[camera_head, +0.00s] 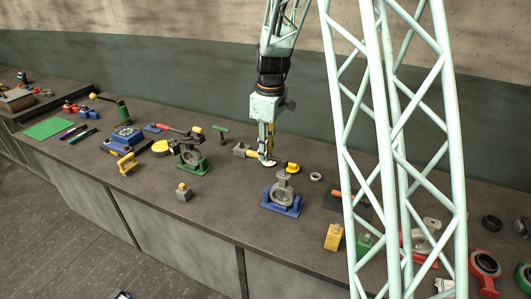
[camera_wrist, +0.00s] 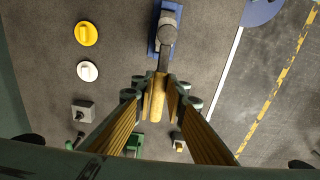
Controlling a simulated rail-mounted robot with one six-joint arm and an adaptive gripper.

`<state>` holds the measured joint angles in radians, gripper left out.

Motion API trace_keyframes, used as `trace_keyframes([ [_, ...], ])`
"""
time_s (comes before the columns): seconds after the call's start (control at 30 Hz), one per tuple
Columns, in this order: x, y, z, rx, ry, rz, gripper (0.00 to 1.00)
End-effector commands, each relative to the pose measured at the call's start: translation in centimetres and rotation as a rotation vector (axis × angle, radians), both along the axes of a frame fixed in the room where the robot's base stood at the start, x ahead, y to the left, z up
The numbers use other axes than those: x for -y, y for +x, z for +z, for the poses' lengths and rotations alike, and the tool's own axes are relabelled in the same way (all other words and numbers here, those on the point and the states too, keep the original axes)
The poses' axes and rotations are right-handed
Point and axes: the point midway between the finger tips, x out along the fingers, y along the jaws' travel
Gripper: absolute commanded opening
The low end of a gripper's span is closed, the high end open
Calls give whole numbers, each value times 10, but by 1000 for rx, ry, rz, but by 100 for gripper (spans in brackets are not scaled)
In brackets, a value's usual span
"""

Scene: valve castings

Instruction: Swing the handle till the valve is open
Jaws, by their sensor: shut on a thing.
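The valve (camera_head: 282,193) is a grey round casting standing upright on a blue base (camera_head: 291,211), near the middle of the bench. In the wrist view, its grey hub (camera_wrist: 168,33) and blue base (camera_wrist: 152,42) are at top centre. A grey lever (camera_wrist: 163,62) runs from the hub to a yellow-brown handle grip (camera_wrist: 157,99). My gripper (camera_wrist: 158,90) has its two fingers on either side of this grip and is shut on it.
A yellow knob piece (camera_head: 293,168), a grey ring (camera_head: 316,177) and a grey block (camera_head: 240,149) lie behind. A green-based valve (camera_head: 193,160) stands to the left.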

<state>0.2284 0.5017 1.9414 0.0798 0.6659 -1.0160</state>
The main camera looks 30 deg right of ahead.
Motion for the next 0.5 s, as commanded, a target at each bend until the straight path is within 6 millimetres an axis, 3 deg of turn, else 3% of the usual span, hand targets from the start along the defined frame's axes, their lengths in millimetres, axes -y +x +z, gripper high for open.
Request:
trace_keyframes([
  [0.5,0,0,-10,0,0,0,0],
])
